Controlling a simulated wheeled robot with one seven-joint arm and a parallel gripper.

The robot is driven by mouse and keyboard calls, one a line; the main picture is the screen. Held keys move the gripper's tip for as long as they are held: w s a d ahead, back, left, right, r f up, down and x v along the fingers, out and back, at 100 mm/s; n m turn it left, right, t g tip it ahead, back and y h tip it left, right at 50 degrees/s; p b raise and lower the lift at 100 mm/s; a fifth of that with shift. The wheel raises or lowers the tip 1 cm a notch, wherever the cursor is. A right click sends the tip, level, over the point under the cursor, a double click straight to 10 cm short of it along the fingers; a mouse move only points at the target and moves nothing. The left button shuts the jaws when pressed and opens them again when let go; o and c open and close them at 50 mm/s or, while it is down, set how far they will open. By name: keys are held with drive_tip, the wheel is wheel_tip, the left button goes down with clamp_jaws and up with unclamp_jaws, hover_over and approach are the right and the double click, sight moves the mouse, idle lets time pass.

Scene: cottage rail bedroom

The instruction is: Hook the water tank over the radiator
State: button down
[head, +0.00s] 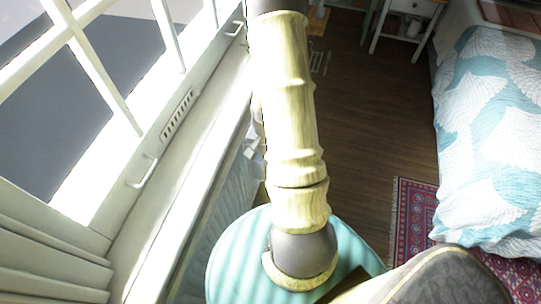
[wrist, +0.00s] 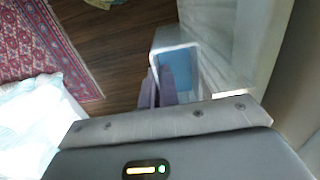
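The water tank (wrist: 173,44) is a white, open-topped box in the wrist view, just beyond my gripper (wrist: 162,88). Its grey-purple fingers stand on either side of the tank's near-left wall and appear shut on it. The radiator (wrist: 245,40) is the pale panel to the right of the tank. In the head view, the ribbed white radiator (head: 228,196) stands below the window sill, and a small white part of the tank (head: 252,142) shows left of my arm. My arm hides the gripper there. Whether the tank touches the radiator cannot be told.
The window and its sill (head: 190,165) run along the left. A round turquoise striped surface (head: 232,252) lies below my arm. A bed (head: 490,130) and a red patterned rug (head: 409,215) are on the right. Wooden floor (head: 365,120) lies between.

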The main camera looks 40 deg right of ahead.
drive_tip(key=w+a, duration=0.2)
drive_tip(key=w, duration=0.1)
drive_tip(key=shift+w+a+f, duration=0.15)
drive_tip(key=shift+w+a, duration=0.1)
drive_tip(key=shift+a, duration=0.1)
drive_tip(key=shift+s+d+f+b, duration=0.1)
drive_tip(key=shift+s+f+b, duration=0.05)
drive_tip(key=shift+f+b, duration=0.4)
drive_tip(key=shift+f, duration=0.3)
drive_tip(key=c, duration=1.6)
unclamp_jaws()
drive_tip(key=shift+r, duration=0.1)
drive_tip(key=r, duration=1.7)
drive_tip(key=shift+w+d+r+p, duration=0.1)
drive_tip(key=shift+w+d+p, duration=0.15)
drive_tip(key=shift+p, duration=0.15)
